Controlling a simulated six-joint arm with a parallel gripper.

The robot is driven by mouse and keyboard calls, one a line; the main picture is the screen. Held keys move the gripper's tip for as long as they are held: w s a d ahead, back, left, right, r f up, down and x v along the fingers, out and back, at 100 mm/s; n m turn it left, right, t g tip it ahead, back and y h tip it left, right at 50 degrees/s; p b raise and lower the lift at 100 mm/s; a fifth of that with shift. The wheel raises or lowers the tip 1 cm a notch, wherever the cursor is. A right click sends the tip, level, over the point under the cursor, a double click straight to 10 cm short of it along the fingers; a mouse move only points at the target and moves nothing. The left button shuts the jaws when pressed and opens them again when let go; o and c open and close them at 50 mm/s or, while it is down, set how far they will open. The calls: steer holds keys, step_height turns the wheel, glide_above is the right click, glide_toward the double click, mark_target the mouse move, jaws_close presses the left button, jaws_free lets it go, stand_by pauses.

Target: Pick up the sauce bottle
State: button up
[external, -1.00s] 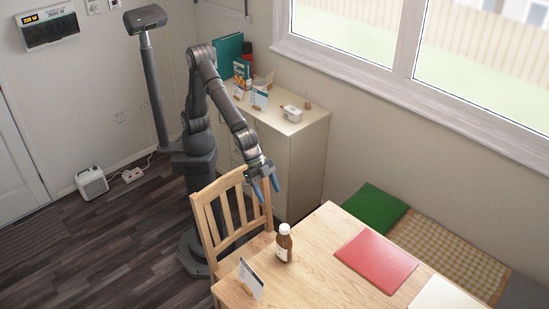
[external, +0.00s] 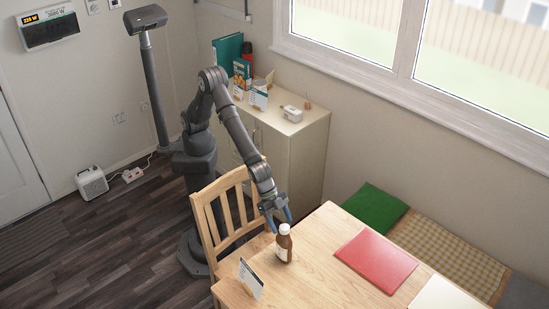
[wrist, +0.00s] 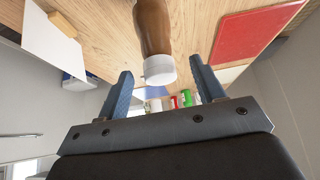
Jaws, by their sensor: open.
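The sauce bottle (external: 284,245) is brown with a white cap and a pale label. It stands upright on the wooden table (external: 318,270) near the chair side. My gripper (external: 280,218) is just above and behind the bottle in the external view, its blue fingers apart. In the wrist view the bottle (wrist: 154,35) shows at the top, its white cap pointing toward the gap between the fingers of my gripper (wrist: 161,88). The cap lies between the finger lines but no finger is seen touching it. The bottle's base is cut off in the wrist view.
A wooden chair (external: 212,220) stands against the table beside my arm. A white card (external: 251,279) stands left of the bottle. A red mat (external: 376,261) and a white sheet (external: 443,295) lie to the right. Table space between bottle and mat is clear.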

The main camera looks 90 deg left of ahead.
mark_target(284, 243)
steer(key=shift+x, duration=2.1)
steer(key=shift+d, duration=0.1)
steer(key=shift+r, duration=0.1)
jaws_close()
